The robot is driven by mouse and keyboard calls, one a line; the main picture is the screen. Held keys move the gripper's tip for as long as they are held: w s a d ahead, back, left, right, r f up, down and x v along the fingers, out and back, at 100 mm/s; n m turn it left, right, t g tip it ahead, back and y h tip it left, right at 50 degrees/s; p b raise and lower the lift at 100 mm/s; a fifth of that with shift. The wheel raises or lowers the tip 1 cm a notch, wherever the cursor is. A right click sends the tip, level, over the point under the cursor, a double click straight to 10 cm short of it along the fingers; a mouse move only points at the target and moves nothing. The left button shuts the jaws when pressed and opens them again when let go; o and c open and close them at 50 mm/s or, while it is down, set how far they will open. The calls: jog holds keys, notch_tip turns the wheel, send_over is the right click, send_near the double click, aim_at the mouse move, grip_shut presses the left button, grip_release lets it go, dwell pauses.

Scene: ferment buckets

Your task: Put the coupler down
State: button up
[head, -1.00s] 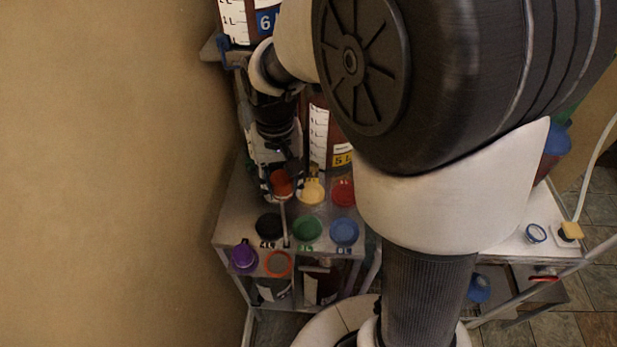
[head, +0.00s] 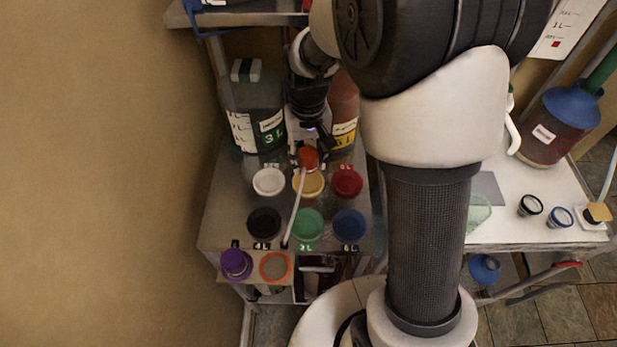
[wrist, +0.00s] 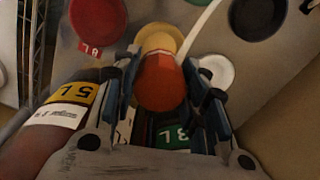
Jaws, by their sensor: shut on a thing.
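The coupler (head: 308,157) is a small orange-red cylinder with a thin white hose hanging from it toward the front of the stand. My gripper (head: 308,150) is shut on it. In the wrist view the coupler (wrist: 160,82) sits between the two fingers of my gripper (wrist: 165,85), its side toward the camera. In the head view it appears just behind the yellow round holder (head: 308,185), overlapping it in the picture. I cannot tell whether they touch. An orange ring (head: 275,255) with a grey middle lies at the stand's front edge, beside a purple cup (head: 236,263).
White (head: 268,182), red (head: 347,182), black (head: 264,223), green (head: 308,224) and blue (head: 349,225) round holders surround the yellow one. A 3 L bottle (head: 255,115) and a 5 L bottle (head: 344,100) stand behind. A wall closes the left side.

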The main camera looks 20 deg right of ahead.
jog(key=shift+f+b, duration=0.9)
jog(key=shift+f, duration=2.6)
jog(key=shift+f, duration=0.1)
jog(key=o, duration=1.2)
jog(key=shift+c, duration=0.2)
